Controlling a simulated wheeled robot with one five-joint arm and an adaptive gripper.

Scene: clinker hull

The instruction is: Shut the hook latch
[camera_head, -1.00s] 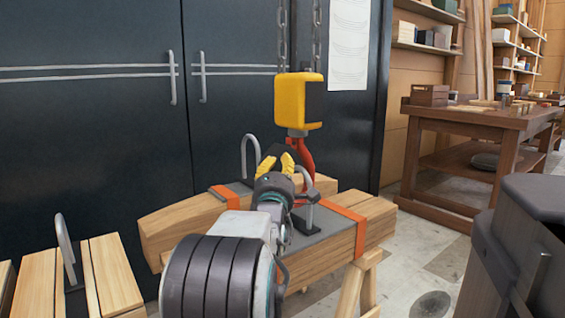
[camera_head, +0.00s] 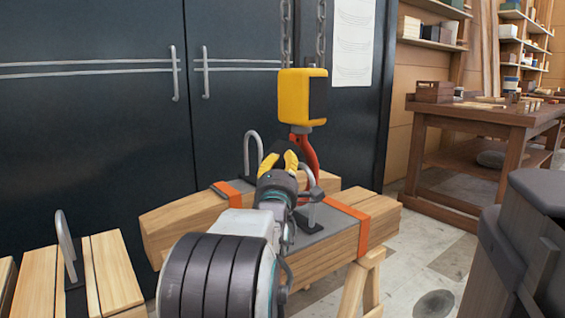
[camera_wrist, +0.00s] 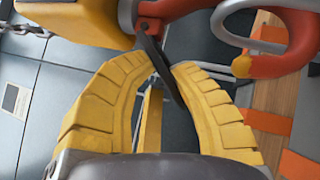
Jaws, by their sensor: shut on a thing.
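The red hook (camera_head: 307,156) hangs below a yellow hoist block (camera_head: 302,96); in the wrist view its orange tip (camera_wrist: 243,67) is at the right. The dark strip-like latch (camera_wrist: 158,62) is hinged on the hook's shank, and its free end stands apart from the tip, leaving a gap. My gripper (camera_wrist: 161,67) has its yellow fingers closed on the latch, one on each side. In the head view my gripper (camera_head: 280,160) is at the hook's left side and the latch is hidden. A grey steel loop (camera_wrist: 226,22) passes by the hook's mouth.
The loop (camera_head: 311,181) stands on a timber bundle with orange straps (camera_head: 350,211), on trestles. A second loop (camera_head: 252,140) stands behind. Another timber stack (camera_head: 112,270) is at the left. Chains (camera_head: 317,30) run up from the block. Dark cabinet doors (camera_head: 90,120) are behind.

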